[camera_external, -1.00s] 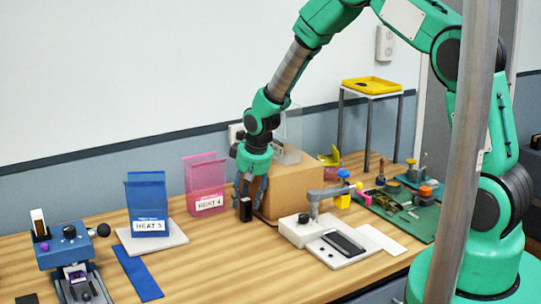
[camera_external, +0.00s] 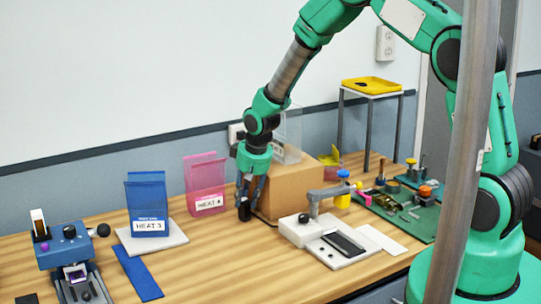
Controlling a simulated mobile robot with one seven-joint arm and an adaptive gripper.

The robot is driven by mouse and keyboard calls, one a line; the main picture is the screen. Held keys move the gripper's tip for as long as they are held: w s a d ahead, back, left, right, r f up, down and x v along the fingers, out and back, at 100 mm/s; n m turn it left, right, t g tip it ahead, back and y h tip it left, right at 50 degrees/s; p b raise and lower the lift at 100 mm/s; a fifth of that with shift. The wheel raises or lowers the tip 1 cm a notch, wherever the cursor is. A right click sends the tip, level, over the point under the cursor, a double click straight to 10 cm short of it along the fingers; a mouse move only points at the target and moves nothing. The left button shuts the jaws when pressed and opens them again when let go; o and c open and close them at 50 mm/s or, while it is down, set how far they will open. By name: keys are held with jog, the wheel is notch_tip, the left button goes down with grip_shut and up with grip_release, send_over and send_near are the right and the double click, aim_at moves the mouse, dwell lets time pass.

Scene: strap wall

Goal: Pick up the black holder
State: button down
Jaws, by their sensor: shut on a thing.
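The black holder (camera_external: 244,210) is a small dark upright block at the front left edge of the cardboard box. My gripper (camera_external: 246,200) points down with its dark fingers around the upper part of the holder and is shut on it. The fingers hide part of the holder. I cannot tell whether its bottom touches the table.
The cardboard box (camera_external: 292,190) is close on the right of my gripper. A pink holder (camera_external: 205,175) labelled HEAT 4 and a blue holder (camera_external: 147,200) stand to the left. A white device (camera_external: 300,231) stands front right. Bare wood table (camera_external: 215,260) lies in front.

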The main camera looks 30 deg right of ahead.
aim_at(248, 196)
jog(key=shift+r, duration=0.15)
notch_tip(248, 196, up, 10)
jog(key=shift+p, duration=0.35)
